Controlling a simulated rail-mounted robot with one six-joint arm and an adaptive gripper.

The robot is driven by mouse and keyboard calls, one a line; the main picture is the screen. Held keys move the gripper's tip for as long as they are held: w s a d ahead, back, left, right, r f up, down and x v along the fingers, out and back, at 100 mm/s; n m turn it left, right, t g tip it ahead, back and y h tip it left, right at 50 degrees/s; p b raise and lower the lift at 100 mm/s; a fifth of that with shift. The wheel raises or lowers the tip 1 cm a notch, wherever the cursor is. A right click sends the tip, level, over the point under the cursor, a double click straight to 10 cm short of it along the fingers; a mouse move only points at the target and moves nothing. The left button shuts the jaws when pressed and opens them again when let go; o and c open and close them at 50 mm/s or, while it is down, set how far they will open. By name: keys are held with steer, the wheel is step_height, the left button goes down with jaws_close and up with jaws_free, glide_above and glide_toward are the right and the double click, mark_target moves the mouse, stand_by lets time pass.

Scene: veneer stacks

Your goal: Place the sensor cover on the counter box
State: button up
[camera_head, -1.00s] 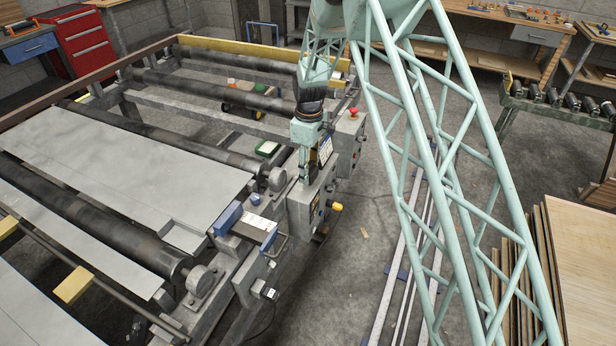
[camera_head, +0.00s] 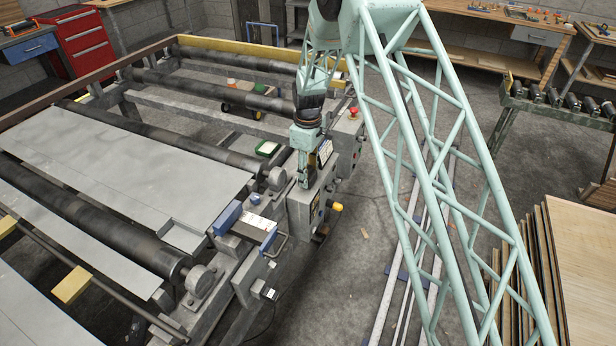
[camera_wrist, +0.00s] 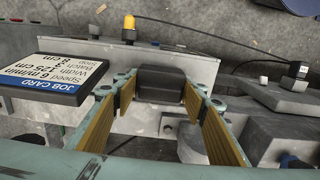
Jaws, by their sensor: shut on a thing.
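My gripper (camera_wrist: 160,92) is shut on a dark, rounded block, which I take to be the sensor cover (camera_wrist: 160,80). It sits between the yellow-padded fingers in the wrist view. In the head view my gripper (camera_head: 304,182) points down at the grey box with a yellow knob, which may be the counter box (camera_head: 300,212). The pale top of that box (camera_wrist: 130,122) spreads beneath the cover in the wrist view. I cannot tell whether the cover touches it. The cover is not clear in the head view.
A job card (camera_wrist: 65,78) stands close to the left finger in the wrist view. A yellow knob (camera_head: 337,207) juts from the box front. A blue-ended device (camera_head: 245,225) and rollers (camera_head: 205,148) lie to the left.

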steer(key=shift+f, duration=0.25)
steer(key=o, duration=0.8)
steer(key=shift+o, duration=0.2)
steer(key=shift+r, duration=0.2)
step_height(320, 180, up, 12)
steer(key=shift+f+p, duration=0.1)
steer(key=shift+p, duration=0.7)
stand_by(0.5)
